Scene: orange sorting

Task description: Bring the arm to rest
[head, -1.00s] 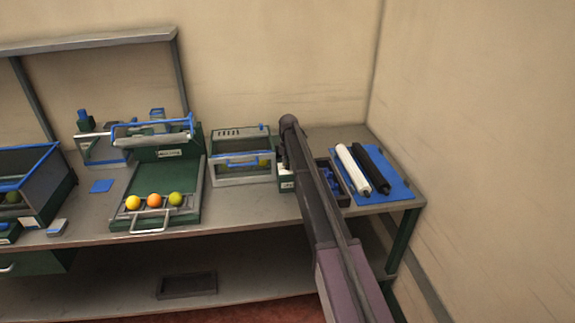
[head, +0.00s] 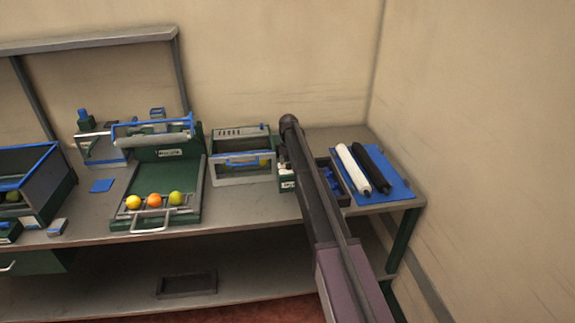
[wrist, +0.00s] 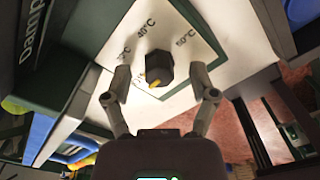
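My gripper (wrist: 162,88) is open in the wrist view, its two fingers spread wide. A dark hexagonal knob (wrist: 160,67) with a yellow pointer shows between and beyond the fingertips. It sits on a white dial plate (wrist: 190,29) marked with temperatures, 40°C and 50°C among them. Nothing is held between the fingers. Whether a finger touches the plate cannot be told. In the head view my arm reaches over the right part of the bench and hides most of the gripper. A small green and white box (head: 287,183) shows beside the arm.
A green tray (head: 190,212) holds three fruits, yellow, orange and green. A blue-trimmed basket (head: 240,181) stands left of my arm. A dark bin (head: 343,199) and a blue mat (head: 400,187) with a white and a black roller lie right of it.

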